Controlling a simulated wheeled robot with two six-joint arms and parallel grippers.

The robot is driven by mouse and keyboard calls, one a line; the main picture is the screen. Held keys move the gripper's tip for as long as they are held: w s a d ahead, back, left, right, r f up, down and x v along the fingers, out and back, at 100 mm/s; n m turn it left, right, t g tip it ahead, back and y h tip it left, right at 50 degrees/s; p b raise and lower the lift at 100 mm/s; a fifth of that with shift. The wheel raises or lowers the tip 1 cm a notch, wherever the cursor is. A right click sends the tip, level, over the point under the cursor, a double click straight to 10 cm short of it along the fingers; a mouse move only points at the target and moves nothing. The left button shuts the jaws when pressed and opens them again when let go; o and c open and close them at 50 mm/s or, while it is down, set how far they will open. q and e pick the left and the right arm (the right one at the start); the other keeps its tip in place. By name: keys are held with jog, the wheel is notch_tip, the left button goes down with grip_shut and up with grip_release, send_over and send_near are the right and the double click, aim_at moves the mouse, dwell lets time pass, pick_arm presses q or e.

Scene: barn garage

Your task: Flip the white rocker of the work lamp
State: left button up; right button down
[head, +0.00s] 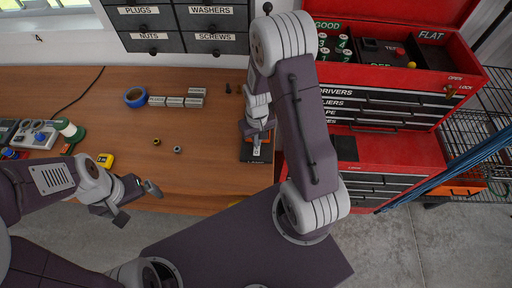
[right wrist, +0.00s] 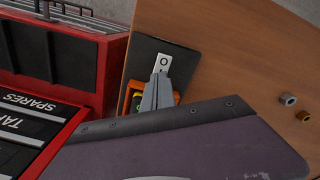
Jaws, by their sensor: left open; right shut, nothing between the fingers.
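A dark panel (right wrist: 185,54) lies on the wooden bench, and I take it to be part of the work lamp. It carries a white rocker (right wrist: 163,58) with an O mark. The panel (head: 250,157) and rocker (head: 257,149) also show in the head view, below my right gripper (head: 257,134). The right gripper's shut fingers (right wrist: 159,78) are at the rocker's near end and hide part of it; I cannot tell whether they touch. An orange part (right wrist: 132,97) shows beside the fingers. My left gripper (head: 136,203) is open and empty, off the bench's front edge.
A red tool chest (head: 375,145) stands close to the right of the panel. Blue tape (head: 135,97), small labelled boxes (head: 175,102), two nuts (head: 167,145) and a yellow tape measure (head: 105,160) lie on the bench. Drawers (head: 180,20) stand behind. The bench middle is mostly clear.

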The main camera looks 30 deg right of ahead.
pick_arm(q)
notch_tip(320, 180, up, 5)
jog(key=p, duration=0.4)
jog(key=shift+f, duration=0.15)
pick_arm(e)
notch_tip(320, 180, up, 5)
jog(key=shift+r, duration=0.15)
pick_arm(q)
notch_tip(320, 180, down, 11)
jog(key=b, duration=1.1)
jog(key=shift+f, duration=0.15)
pick_arm(e)
jog(key=s+a+t, duration=0.1)
jog(key=s+a, duration=0.4)
jog(key=s, duration=0.3)
jog(key=shift+s+f, duration=0.2)
jog(key=shift+f, duration=0.05)
pick_arm(q)
jog(key=shift+s, duration=0.1)
pick_arm(e)
jog(key=shift+s, duration=0.15)
